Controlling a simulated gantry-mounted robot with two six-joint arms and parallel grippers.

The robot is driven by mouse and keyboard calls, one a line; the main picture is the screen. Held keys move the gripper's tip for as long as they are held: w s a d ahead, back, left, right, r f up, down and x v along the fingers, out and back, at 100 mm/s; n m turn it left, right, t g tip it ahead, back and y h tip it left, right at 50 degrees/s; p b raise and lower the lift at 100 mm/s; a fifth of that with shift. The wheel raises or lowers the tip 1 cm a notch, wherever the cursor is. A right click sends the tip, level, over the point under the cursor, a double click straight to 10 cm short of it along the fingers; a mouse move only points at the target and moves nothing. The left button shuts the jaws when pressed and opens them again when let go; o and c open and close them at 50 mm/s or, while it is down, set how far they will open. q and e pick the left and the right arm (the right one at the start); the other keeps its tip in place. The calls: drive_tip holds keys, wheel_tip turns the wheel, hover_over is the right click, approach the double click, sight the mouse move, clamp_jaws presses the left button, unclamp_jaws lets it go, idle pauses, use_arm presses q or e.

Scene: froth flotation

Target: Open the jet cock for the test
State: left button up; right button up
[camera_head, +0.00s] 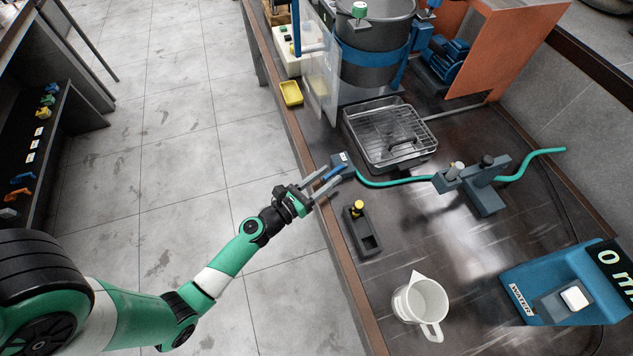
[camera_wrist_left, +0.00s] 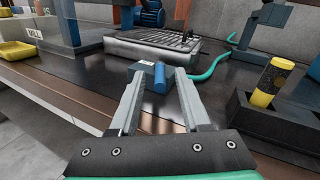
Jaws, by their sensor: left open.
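The jet cock appears to be the small grey block (camera_head: 340,160) at the end of the green hose (camera_head: 395,182), near the bench's left edge. It carries a blue lever (camera_head: 335,172). In the left wrist view the block (camera_wrist_left: 143,67) stands just beyond my fingertips, and the upright blue lever (camera_wrist_left: 160,78) shows between them. My left gripper (camera_head: 330,178) is open, its fingers either side of the lever; contact cannot be told. It also shows in the left wrist view (camera_wrist_left: 157,98). My right gripper is not in view.
A metal tray with a rack (camera_head: 350,138) lies behind the block. A dark holder (camera_head: 365,243) with a yellow-topped piece stands in front, beside a white jug (camera_head: 422,300). A stand (camera_head: 485,195) supports the hose. A blue WATER unit (camera_head: 540,292) is at right.

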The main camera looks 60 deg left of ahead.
use_arm(q)
drive_tip(key=s+d, duration=0.2)
drive_tip(key=s, duration=0.9)
